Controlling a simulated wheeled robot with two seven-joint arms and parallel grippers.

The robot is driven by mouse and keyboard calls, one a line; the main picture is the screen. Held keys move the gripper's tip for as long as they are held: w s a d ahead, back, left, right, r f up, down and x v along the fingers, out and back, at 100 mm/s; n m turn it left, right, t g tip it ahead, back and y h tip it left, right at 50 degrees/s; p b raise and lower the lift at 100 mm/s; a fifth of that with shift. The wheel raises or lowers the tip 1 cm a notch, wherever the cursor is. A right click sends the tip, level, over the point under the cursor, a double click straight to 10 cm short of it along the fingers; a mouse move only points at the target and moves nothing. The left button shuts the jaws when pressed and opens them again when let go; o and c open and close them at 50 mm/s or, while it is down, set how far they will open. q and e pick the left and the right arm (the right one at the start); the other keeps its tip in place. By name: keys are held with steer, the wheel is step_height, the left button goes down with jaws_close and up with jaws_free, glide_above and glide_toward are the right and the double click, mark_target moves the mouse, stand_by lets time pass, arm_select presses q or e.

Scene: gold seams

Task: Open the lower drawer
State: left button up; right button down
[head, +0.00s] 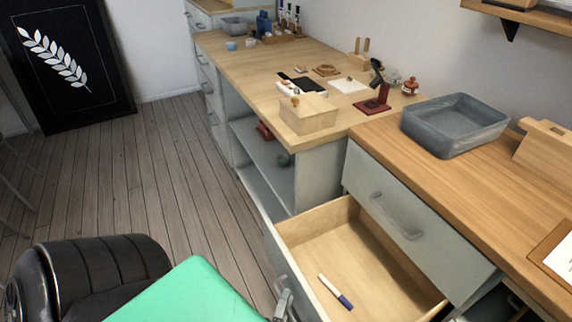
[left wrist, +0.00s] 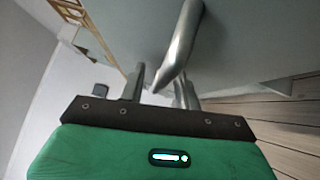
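The lower drawer (head: 348,258) is pulled well out of the grey cabinet, its pale wooden inside showing. A white and blue marker (head: 336,291) lies in it. My left gripper (head: 284,303) is at the drawer's front, by its handle. In the left wrist view, the metal handle (left wrist: 181,45) runs between the two fingers of my left gripper (left wrist: 160,88). The fingers stand apart, with a gap between the left finger and the bar; I cannot tell whether the right finger touches it. My right gripper is not in view.
The closed upper drawer (head: 405,215) is above the open one. A grey basin (head: 455,124) and a wooden block (head: 545,150) stand on the counter. A wooden box (head: 308,115) and small items are on the farther worktop.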

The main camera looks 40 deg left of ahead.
arm_select(q)
steer(key=v, duration=1.3)
steer(key=shift+s+d, duration=0.25)
steer(key=shift+s, duration=0.1)
steer(key=shift+f, duration=0.1)
